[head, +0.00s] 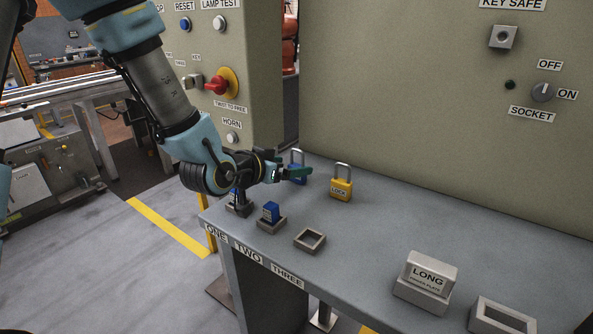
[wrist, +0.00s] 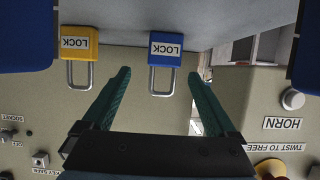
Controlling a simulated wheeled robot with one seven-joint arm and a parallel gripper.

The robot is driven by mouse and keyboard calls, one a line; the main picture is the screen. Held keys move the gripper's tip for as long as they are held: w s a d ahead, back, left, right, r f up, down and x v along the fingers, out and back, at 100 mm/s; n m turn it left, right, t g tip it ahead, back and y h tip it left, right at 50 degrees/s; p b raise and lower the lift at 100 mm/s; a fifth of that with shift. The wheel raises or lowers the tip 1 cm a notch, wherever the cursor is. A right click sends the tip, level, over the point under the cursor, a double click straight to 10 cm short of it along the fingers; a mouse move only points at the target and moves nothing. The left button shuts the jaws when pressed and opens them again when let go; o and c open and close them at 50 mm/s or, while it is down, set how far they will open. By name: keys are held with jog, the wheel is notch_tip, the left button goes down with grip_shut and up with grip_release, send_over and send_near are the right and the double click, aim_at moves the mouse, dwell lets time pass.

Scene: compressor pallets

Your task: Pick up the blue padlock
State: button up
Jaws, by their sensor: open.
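The blue padlock (head: 298,172) stands upright on the grey table near the back panel, partly hidden behind my gripper in the head view. In the wrist view the blue padlock (wrist: 165,52) appears upside down, its LOCK label and metal shackle showing. My gripper (head: 300,174) is open and empty, reaching level from the left. In the wrist view its two green fingers (wrist: 158,76) spread either side of the blue padlock's shackle, with the body beyond the fingertips. I see no contact.
A yellow padlock (head: 341,188) stands just right of the blue one. Blue blocks sit in holders (head: 272,222) along the front left, beside an empty square holder (head: 310,240). A LONG block (head: 431,272) stands front right. A panel with a red knob (head: 216,86) rises at left.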

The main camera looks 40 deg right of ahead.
aim_at(297, 165)
jog(key=shift+a+f+p+x, duration=0.15)
jog(key=shift+p+x, duration=0.1)
jog(key=shift+x, duration=0.6)
jog(key=shift+f+p+x, duration=0.1)
jog(key=shift+p+x, duration=0.1)
jog(key=shift+x, duration=0.65)
jog(key=shift+a+f+p+x, duration=0.15)
jog(key=shift+p+x, duration=0.1)
jog(key=shift+x, duration=0.55)
jog(key=shift+w, duration=0.2)
grip_shut()
